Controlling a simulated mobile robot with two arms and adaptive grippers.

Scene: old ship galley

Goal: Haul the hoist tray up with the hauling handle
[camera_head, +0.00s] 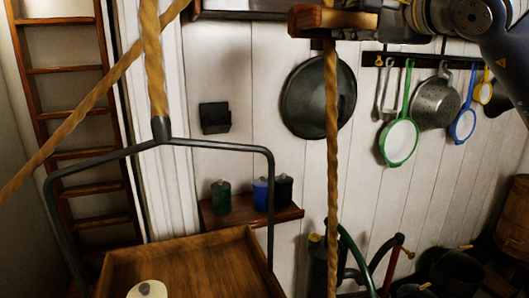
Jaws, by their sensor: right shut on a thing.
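The hoist tray (215,262) is a shallow wooden tray at the bottom left, hung from a dark metal bail (215,146). A thick rope (153,60) rises from the top of the bail. A pale lidded thing with a dark knob (148,291) sits in the tray, cut off by the lower edge. The hauling handle (345,19) is a wooden bar at the top right, with a rope (333,140) hanging below it. My right gripper (386,19) is shut on the handle's right part. My left gripper is not in view.
Behind are a small wall shelf (245,214) with several canisters, a large hanging pan (316,98), and a rack (400,60) of strainers and utensils. A ladder (72,110) stands at left. Pots and hoses crowd the lower right. A second rope slants across the upper left.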

